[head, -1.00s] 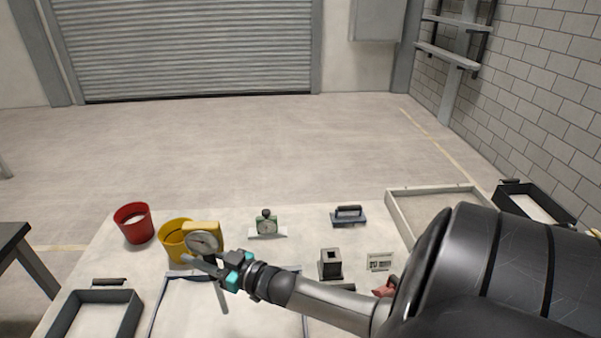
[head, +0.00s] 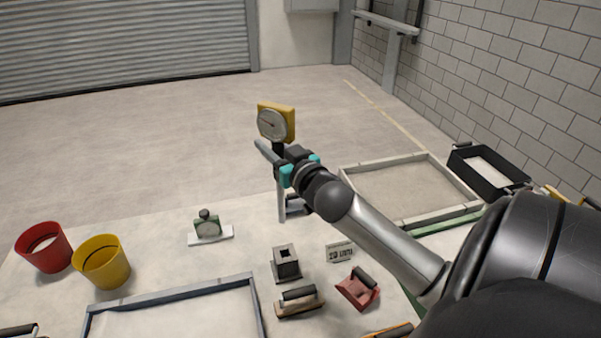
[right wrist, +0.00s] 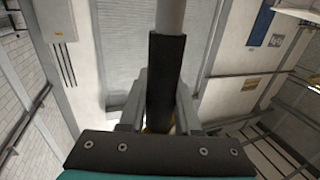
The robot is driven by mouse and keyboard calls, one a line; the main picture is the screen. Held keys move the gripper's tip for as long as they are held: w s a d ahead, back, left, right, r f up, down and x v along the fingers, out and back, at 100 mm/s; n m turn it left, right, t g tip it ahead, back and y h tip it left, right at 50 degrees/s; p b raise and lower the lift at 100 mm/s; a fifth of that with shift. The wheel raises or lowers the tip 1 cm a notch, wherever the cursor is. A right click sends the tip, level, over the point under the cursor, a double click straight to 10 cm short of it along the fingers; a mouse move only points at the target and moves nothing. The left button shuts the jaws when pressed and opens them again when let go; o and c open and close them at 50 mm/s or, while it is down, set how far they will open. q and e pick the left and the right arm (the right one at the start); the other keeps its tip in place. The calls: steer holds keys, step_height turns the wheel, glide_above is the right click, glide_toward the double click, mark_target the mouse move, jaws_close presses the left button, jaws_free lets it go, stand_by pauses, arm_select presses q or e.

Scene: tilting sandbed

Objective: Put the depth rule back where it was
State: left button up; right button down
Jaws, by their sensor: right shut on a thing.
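The depth rule (head: 276,123) has a yellow block with a round dial on top, and its thin rod hangs down below. My right gripper (head: 275,160) is shut on its dark handle and holds it up, roughly upright, over the far side of the table. In the right wrist view the dark handle (right wrist: 166,80) sits between the fingers, with the grey rod running out of it. A dark square block with a square hole (head: 286,262) stands empty on the table, nearer than the gripper. My left gripper is out of view.
A green dial device (head: 208,228) stands left of the block. A label card (head: 340,251), a brown float (head: 299,302) and a red tool (head: 358,290) lie around the block. Red (head: 43,248) and yellow (head: 101,262) buckets stand left; a framed bed (head: 180,292) lies in front.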

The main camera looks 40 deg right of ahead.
step_height(320, 180, down, 20)
steer(key=b, duration=0.5)
steer(key=shift+r, duration=0.2)
steer(key=shift+s+d, duration=0.1)
steer(key=shift+f+b, duration=0.15)
steer(key=shift+b, duration=0.2)
steer(key=c, duration=0.6)
jaws_free()
steer(key=s+a, duration=0.2)
steer(key=s, duration=1)
steer(key=shift+a+p, duration=0.15)
steer(key=shift+p, duration=0.25)
